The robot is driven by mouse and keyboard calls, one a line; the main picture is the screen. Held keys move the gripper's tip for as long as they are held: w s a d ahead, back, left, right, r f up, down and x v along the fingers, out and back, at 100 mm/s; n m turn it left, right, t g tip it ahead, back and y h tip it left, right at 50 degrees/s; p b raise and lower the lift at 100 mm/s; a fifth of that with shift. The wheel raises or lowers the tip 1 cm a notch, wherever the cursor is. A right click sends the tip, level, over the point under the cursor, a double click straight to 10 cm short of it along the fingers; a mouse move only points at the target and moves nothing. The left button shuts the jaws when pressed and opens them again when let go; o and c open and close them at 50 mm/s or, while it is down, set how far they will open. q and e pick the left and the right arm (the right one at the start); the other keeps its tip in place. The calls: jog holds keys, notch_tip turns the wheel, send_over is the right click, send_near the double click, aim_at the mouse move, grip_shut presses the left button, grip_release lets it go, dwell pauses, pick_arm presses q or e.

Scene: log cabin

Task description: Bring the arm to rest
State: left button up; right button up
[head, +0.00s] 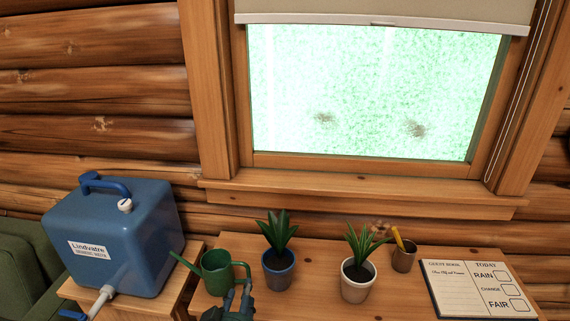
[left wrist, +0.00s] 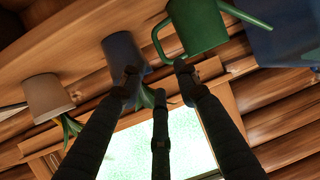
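My left gripper (head: 238,296) shows at the bottom of the head view, in front of the green watering can (head: 216,272) and hiding part of it. In the left wrist view, which is turned upside down, the dark fingers of my left gripper (left wrist: 158,80) are spread apart with nothing between them. The watering can (left wrist: 195,25) and the blue pot (left wrist: 122,52) stand beyond the fingertips there. Whether a finger touches either cannot be told. My right gripper is in neither view.
On the wooden table (head: 318,255) stand a blue potted plant (head: 278,270), a white potted plant (head: 357,282), a brown cup (head: 403,256) with a pencil and a guest book board (head: 478,288). A blue water container (head: 125,235) stands left. A window (head: 375,90) is behind.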

pick_arm(q)
jog(key=s+a+f+m+g+h, duration=0.15)
jog(key=s+a+f+g, duration=0.35)
jog(key=s, duration=0.7)
jog(key=s+a+f+m+g, duration=0.2)
jog(key=s+f+g, duration=0.3)
jog(key=s+f, duration=0.45)
jog(key=s+f+g, duration=0.1)
jog(key=s+f, duration=0.1)
jog(key=f, duration=1.1)
jog(key=s+f, duration=0.3)
jog(key=f, duration=1)
jog(key=s+a+f+g, duration=0.1)
jog(key=s+a+f, duration=0.2)
jog(key=s+f, duration=1.2)
jog(key=shift+s+m, duration=0.45)
jog(key=shift+s, duration=0.15)
